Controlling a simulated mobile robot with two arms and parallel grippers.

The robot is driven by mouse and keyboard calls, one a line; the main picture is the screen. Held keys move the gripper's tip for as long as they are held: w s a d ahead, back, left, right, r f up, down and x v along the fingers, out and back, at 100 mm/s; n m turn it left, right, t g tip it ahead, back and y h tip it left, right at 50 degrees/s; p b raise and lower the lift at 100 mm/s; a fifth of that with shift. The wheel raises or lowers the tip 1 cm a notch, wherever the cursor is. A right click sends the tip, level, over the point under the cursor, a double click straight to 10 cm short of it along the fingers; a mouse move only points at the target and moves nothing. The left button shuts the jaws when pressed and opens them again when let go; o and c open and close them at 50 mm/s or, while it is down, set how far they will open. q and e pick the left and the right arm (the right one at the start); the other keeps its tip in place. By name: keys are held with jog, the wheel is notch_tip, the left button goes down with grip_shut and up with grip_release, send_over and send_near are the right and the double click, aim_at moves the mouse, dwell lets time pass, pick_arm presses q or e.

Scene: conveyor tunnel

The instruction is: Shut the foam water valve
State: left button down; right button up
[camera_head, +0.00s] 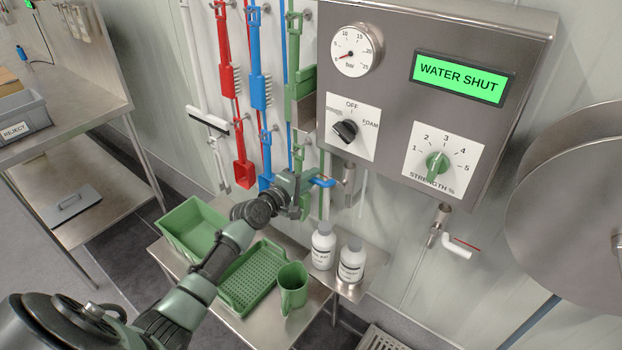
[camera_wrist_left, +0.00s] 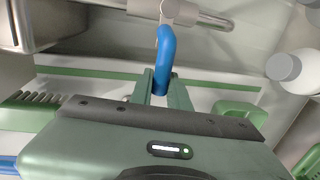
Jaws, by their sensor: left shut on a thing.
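The valve's blue lever handle (camera_head: 322,181) sticks out to the left of a steel pipe (camera_head: 349,184) under the steel control box (camera_head: 390,195). My left gripper (camera_head: 306,184) is at the lever's free end. In the left wrist view the bent blue lever (camera_wrist_left: 166,52) runs from the steel pipe (camera_wrist_left: 200,17) down between my fingers (camera_wrist_left: 162,88), which are shut on its end. The box display (camera_head: 459,77) reads WATER SHUT in black on green. My right gripper is in neither view.
Below my left arm, a steel table holds a green bin (camera_head: 193,229), a green perforated tray (camera_head: 252,278) and a green jug (camera_head: 292,288). Two white bottles (camera_head: 323,246) stand nearby. Coloured brushes hang behind on the wall. A hose reel (camera_head: 575,200) is at right.

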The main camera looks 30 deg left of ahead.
pick_arm(q)
jog(key=shift+f, duration=0.1)
jog(key=c, duration=1.3)
grip_release()
jog(key=shift+c, duration=0.2)
jog(key=v, duration=0.7)
jog(key=shift+s, duration=0.4)
jog(key=shift+a, duration=0.1)
